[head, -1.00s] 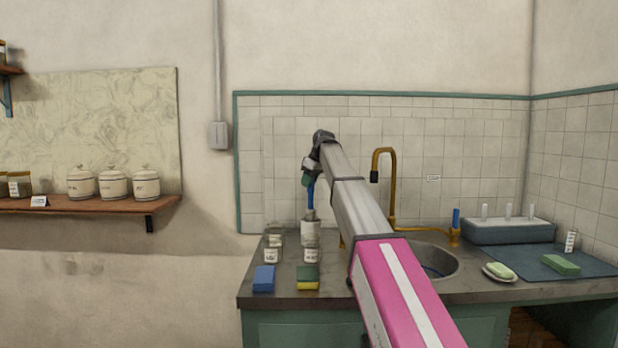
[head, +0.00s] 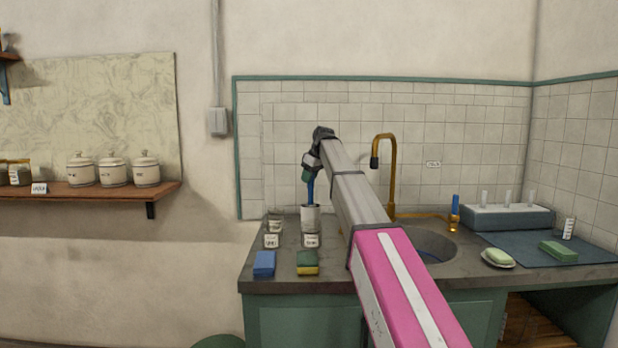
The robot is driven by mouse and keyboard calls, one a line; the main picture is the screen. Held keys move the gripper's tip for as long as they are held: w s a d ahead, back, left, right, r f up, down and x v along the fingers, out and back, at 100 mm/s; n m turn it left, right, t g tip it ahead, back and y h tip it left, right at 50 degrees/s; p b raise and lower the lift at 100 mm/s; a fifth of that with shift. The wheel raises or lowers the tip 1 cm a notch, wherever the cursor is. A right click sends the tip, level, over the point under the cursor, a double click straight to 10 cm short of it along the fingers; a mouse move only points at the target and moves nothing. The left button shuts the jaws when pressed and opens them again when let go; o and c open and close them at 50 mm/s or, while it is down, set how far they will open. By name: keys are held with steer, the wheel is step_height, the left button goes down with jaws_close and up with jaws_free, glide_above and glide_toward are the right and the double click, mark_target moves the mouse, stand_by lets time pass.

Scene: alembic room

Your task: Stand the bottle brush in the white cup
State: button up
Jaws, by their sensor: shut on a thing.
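My gripper (head: 308,174) is shut on the blue handle of the bottle brush (head: 310,190), above the back left of the counter. The brush hangs upright, handle up. The white cup (head: 311,220) stands directly below. The brush's lower end meets the cup's mouth and its bristles are out of sight, seemingly inside the cup. Whether the brush touches the cup's bottom cannot be seen.
A blue sponge (head: 264,263) and a green-yellow sponge (head: 308,262) lie at the counter's front. The sink (head: 432,243) and brass tap (head: 391,175) are to the right.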

steer(key=o, duration=1)
steer(key=v, duration=1)
steer(key=shift+d+r, duration=0.15)
steer(key=shift+r, duration=0.25)
steer(key=shift+s, duration=0.1)
